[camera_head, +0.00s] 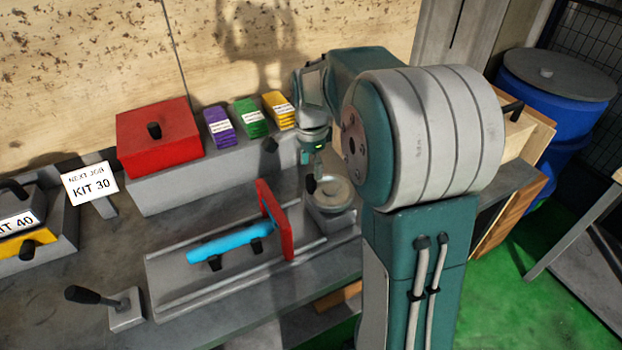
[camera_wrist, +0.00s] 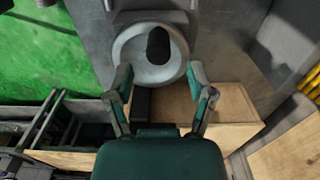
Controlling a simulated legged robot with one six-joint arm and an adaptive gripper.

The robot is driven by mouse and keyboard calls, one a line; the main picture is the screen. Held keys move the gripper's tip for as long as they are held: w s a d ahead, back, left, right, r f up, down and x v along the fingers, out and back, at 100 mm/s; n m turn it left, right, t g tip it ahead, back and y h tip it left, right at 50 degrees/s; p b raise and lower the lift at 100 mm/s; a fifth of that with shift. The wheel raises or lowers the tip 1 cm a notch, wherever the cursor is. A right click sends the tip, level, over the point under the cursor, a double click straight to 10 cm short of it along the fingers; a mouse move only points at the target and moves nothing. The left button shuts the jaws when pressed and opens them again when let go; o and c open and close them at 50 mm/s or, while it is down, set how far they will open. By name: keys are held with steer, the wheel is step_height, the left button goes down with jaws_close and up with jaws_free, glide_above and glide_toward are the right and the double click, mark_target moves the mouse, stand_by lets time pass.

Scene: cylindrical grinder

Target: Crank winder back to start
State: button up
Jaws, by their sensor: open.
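The winder is a pale round wheel (camera_head: 336,196) on a grey block at the right end of the grinder bed. It also shows in the wrist view as a grey disc (camera_wrist: 133,62) with an upright black crank knob (camera_wrist: 158,45). In the head view a dark piece, likely this knob (camera_head: 311,185), stands at the wheel's left rim. My gripper (camera_head: 318,172) points down over the wheel. In the wrist view my gripper (camera_wrist: 161,82) is open, with nothing between its fingers. The knob appears just beyond the fingertips, and I see no contact.
A blue cylinder (camera_head: 222,247) lies on the bed beside a red upright plate (camera_head: 275,220). A black-handled lever (camera_head: 118,308) stands at front left. A red box (camera_head: 158,139) and purple, green and yellow stacks (camera_head: 220,126) sit on the ledge behind. A blue barrel (camera_head: 550,100) stands right.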

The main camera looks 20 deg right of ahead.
mark_target(312, 186)
step_height(312, 186, up, 6)
steer(key=shift+r, duration=0.1)
stand_by(0.4)
steer(key=m, duration=0.4)
steer(key=shift+f, duration=0.35)
steer(key=m, duration=0.3)
steer(key=shift+f+m, duration=0.25)
steer(key=shift+m, duration=0.15)
steer(key=m, duration=0.6)
steer(key=shift+s+f+m, duration=0.1)
steer(key=shift+f+m, duration=0.2)
steer(key=shift+f, duration=0.1)
step_height(312, 186, down, 11)
steer(key=shift+r, duration=0.15)
jaws_close()
